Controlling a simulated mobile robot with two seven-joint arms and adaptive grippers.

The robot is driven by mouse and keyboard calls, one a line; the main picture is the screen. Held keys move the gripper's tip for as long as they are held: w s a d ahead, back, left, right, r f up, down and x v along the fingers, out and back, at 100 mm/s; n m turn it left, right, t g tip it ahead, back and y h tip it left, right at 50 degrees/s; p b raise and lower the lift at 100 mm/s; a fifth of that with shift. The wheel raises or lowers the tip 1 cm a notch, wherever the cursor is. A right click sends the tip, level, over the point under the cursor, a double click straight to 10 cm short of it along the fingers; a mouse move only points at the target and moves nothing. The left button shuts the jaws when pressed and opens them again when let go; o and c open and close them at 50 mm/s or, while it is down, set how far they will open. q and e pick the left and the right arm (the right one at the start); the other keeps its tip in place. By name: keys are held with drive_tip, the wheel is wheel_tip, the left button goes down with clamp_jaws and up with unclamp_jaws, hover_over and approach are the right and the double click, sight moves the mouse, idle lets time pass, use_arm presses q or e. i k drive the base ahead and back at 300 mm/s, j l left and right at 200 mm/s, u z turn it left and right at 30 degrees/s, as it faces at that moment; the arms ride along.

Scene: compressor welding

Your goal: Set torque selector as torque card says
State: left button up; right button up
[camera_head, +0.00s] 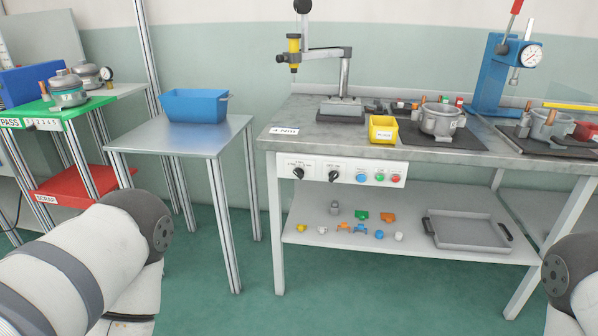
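A small white card (284,131) lies at the left front corner of the workbench top. Its print looks like "4 Nm", though it is small. A white control panel (372,177) is fixed to the bench front below the card. It carries two black rotary knobs: a left knob (298,173) and a right knob (334,175), each with small markings around it. The markings are too small to read, so I cannot tell which knob is the torque selector or its setting. Only links of my arms show at the lower left and lower right; neither gripper is in view.
Blue, green and red buttons (379,177) sit right of the knobs. The bench top (300,113) holds a yellow bin (383,129) and a metal compressor housing (441,119). Small coloured parts and a grey tray (466,245) are on the lower shelf. A blue bin (194,104) stands on a side table.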

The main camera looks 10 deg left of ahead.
sight(298, 173)
drive_tip(key=i+j, duration=0.55)
drive_tip(key=i, duration=0.15)
drive_tip(key=i+j, duration=0.55)
drive_tip(key=i, duration=0.1)
